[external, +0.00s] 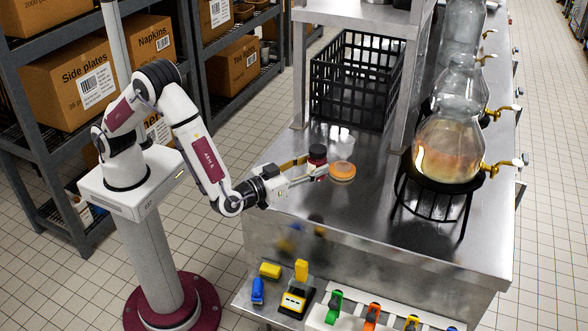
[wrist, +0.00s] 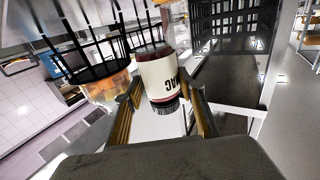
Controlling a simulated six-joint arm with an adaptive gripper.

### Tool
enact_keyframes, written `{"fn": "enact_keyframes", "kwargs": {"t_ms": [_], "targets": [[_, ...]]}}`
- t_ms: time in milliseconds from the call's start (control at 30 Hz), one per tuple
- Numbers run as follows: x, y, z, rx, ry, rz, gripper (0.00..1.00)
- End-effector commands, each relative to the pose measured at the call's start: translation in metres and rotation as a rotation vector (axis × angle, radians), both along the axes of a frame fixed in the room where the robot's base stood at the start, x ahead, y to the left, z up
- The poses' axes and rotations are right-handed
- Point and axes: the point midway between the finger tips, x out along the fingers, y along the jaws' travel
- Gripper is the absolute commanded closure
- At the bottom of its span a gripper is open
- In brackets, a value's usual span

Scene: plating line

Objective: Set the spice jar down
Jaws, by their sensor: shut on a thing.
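The spice jar (external: 317,152) is at the end of my arm, over the near left part of the steel counter (external: 300,205). In the wrist view, the jar (wrist: 160,78) has a white label with dark lettering and a black ribbed cap, and sits between both fingers. My gripper (external: 312,168), also in the wrist view (wrist: 165,105), is shut on the jar. The jar looks roughly upright, cap up. Whether its base touches the counter I cannot tell.
A black crate (external: 352,82) stands farther back. A glass vessel (external: 448,150) on a black stand (external: 440,192) is to the right. Bare steel lies in front.

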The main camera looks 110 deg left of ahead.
Motion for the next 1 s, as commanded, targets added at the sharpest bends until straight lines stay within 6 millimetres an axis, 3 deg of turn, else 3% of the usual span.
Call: {"fn": "enact_keyframes", "kwargs": {"t_ms": [200,400,1000], "targets": [[0.022,-0.011,0.007,0.000,-0.004,0.034,0.89],[0.032,-0.010,0.015,0.000,-0.004,0.065,0.89],[0.033,-0.009,0.013,0.002,-0.001,0.079,0.89]]}}
